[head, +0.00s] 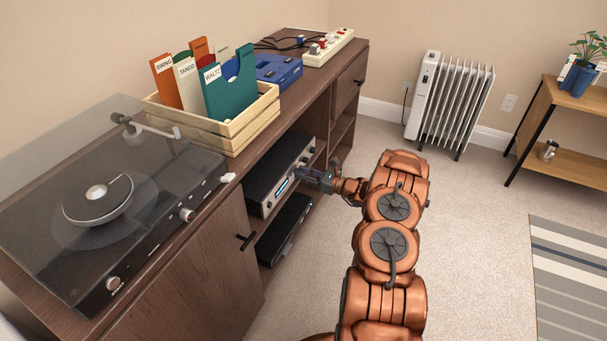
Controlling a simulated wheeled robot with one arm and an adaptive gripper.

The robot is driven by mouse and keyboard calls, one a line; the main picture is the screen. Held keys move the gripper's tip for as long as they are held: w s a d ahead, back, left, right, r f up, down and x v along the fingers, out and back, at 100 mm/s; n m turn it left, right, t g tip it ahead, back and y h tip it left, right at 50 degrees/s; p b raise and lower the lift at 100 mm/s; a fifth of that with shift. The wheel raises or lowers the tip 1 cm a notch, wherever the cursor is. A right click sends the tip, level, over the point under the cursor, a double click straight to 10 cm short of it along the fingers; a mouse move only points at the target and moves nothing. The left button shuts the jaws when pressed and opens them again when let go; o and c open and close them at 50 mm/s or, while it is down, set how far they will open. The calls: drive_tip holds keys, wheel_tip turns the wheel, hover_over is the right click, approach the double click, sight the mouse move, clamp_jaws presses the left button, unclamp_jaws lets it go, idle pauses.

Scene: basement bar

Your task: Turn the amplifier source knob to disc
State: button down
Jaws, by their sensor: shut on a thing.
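The amplifier (279,170) is a dark box with a silver front and a small lit display, on an open shelf inside the brown cabinet. My gripper (303,175) reaches in from the right and is at the amplifier's front panel. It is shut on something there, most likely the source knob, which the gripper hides. I cannot read the knob's pointer or its labels. A few other small knobs show on the panel near the gripper.
A black box (284,231) sits on the shelf below the amplifier. The cabinet door with a black handle (246,241) is just left of the shelf. A turntable (100,205), a wooden record crate (246,131) and a power strip (328,48) are on top. Carpet right of my arm is open.

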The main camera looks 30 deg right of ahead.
drive_tip(key=shift+f+n+b, duration=0.1)
drive_tip(key=shift+n+b, duration=0.2)
drive_tip(key=shift+n, duration=0.1)
drive_tip(key=shift+d+n+b, duration=0.1)
drive_tip(key=shift+n+b, duration=5.3)
drive_tip(key=shift+b, duration=0.05)
drive_tip(key=c, duration=1)
unclamp_jaws()
drive_tip(key=v, duration=1.2)
